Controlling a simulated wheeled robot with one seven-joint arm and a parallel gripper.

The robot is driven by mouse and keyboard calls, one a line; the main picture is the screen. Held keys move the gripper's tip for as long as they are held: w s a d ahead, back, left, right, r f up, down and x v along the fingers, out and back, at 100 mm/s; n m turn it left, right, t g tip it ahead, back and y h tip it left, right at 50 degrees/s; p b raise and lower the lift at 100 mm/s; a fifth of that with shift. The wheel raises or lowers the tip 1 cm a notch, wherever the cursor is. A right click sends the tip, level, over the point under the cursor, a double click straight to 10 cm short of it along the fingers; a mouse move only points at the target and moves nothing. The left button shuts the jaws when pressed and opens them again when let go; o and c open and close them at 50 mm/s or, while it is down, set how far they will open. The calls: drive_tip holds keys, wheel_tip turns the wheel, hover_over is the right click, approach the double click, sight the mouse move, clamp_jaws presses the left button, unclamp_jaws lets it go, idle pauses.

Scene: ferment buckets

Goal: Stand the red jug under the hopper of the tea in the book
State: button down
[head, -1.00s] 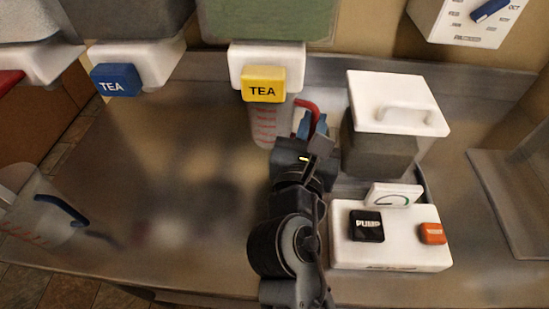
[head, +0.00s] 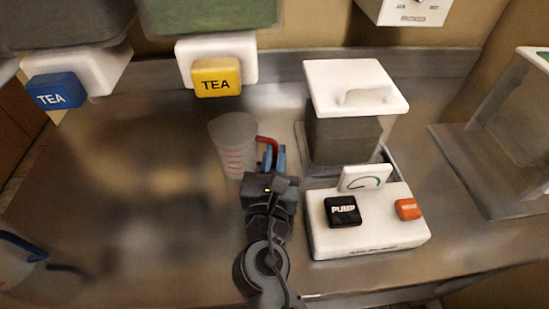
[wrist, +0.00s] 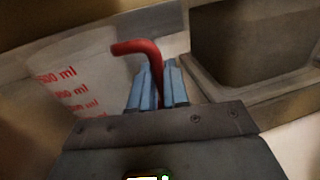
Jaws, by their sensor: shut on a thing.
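The red jug (head: 232,145) is a clear measuring jug with red marks and a red handle. My gripper (head: 273,160) is shut on its handle. The wrist view shows the blue fingers of my gripper (wrist: 158,85) around the red handle (wrist: 150,52), with the jug wall (wrist: 75,80) at left. The jug looks roughly upright, in front of and below the hopper with the yellow TEA tag (head: 216,77). I cannot tell whether it touches the counter. A hopper with a blue TEA tag (head: 57,90) hangs further left. No readable book page shows.
A lidded dark container (head: 345,135) and a white PUMP box (head: 366,222) stand right of my gripper. A blue-handled jug (head: 15,258) is at the left edge. A clear-sided stand (head: 500,150) is at far right. The counter (head: 130,190) left of the red jug is clear.

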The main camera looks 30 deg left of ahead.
drive_tip(key=shift+f, duration=0.2)
drive_tip(key=c, duration=1.1)
unclamp_jaws()
drive_tip(key=shift+r, duration=0.1)
drive_tip(key=shift+r, duration=0.1)
drive_tip(key=b+v, duration=0.1)
drive_tip(key=v, duration=1.1)
